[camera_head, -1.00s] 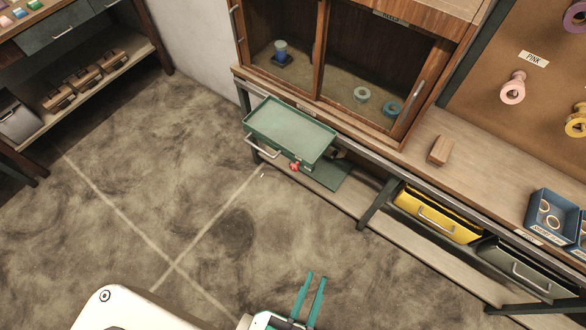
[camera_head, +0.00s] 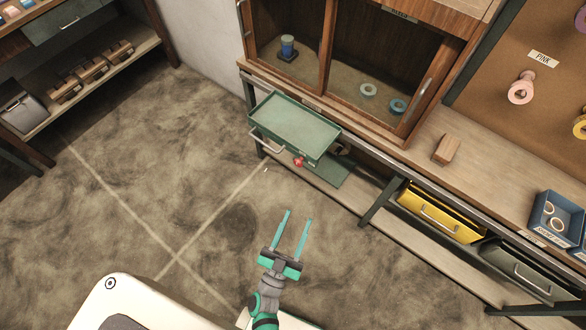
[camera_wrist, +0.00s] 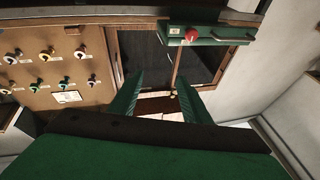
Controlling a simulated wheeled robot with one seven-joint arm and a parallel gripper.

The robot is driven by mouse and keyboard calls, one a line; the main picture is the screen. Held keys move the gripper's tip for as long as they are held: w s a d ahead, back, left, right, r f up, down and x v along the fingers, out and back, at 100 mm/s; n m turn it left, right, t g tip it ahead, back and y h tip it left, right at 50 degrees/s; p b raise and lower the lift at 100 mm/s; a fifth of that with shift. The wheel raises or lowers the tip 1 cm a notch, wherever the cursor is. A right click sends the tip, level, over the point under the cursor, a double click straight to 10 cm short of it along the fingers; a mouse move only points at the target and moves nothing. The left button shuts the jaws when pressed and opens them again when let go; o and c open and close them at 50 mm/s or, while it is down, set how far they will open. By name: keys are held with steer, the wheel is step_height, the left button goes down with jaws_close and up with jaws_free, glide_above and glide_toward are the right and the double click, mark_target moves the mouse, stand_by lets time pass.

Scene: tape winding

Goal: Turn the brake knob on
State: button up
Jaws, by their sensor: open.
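The knob also shows in the wrist view (camera_wrist: 191,33), near the top of that picture, which seems upside down. Its on or off setting is too small to read. My gripper (camera_head: 299,215), with teal fingers, is open and empty over the floor, apart from the knob and lower in the head view. In the wrist view the two fingers (camera_wrist: 160,80) stand apart with nothing between them.
A wooden bench (camera_head: 420,173) with a sliding-door cabinet (camera_head: 360,65) runs behind the machine. A yellow drawer (camera_head: 440,212), a wooden block (camera_head: 446,149) and a blue bin (camera_head: 556,220) are to the right. The floor before the machine is clear.

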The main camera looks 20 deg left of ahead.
mark_target(297, 164)
steer(key=w+a+f+m+h, duration=0.2)
steer(key=w+a+f+h, duration=0.4)
steer(key=a, duration=0.5)
steer(key=shift+y, duration=0.3)
steer(key=x, duration=1.2)
steer(key=shift+r, duration=0.15)
steer(key=c, duration=1)
